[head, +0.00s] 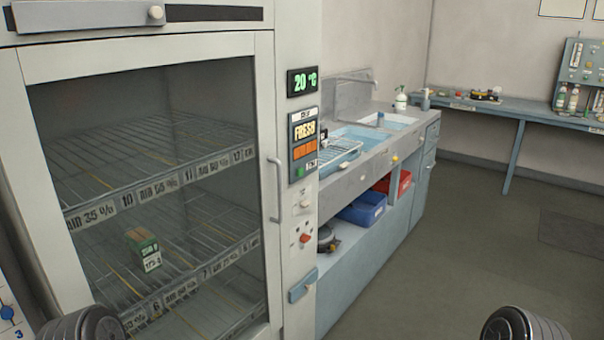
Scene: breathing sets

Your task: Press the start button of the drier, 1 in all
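The drier (297,270) is a tall pale cabinet at the left, with its glass door (150,190) shut. Its display (302,82) reads 20 °C in green. Below it, a dark panel (304,130) shows "FRESH" above an orange field. A small green square (300,171) sits at the panel's foot, beside a label too small to read. Lower are a small pale control (305,204) and a red knob (305,239). I cannot tell for sure which of these is the start button. Neither of my grippers is in view; only dark ribbed parts of my arms show at the bottom edge.
Wire shelves and a small green-and-white box (145,250) show behind the glass. The door handle (277,190) stands out beside the panel. A sink counter (345,180) with blue and red bins adjoins the drier. Floor (460,260) at right is clear.

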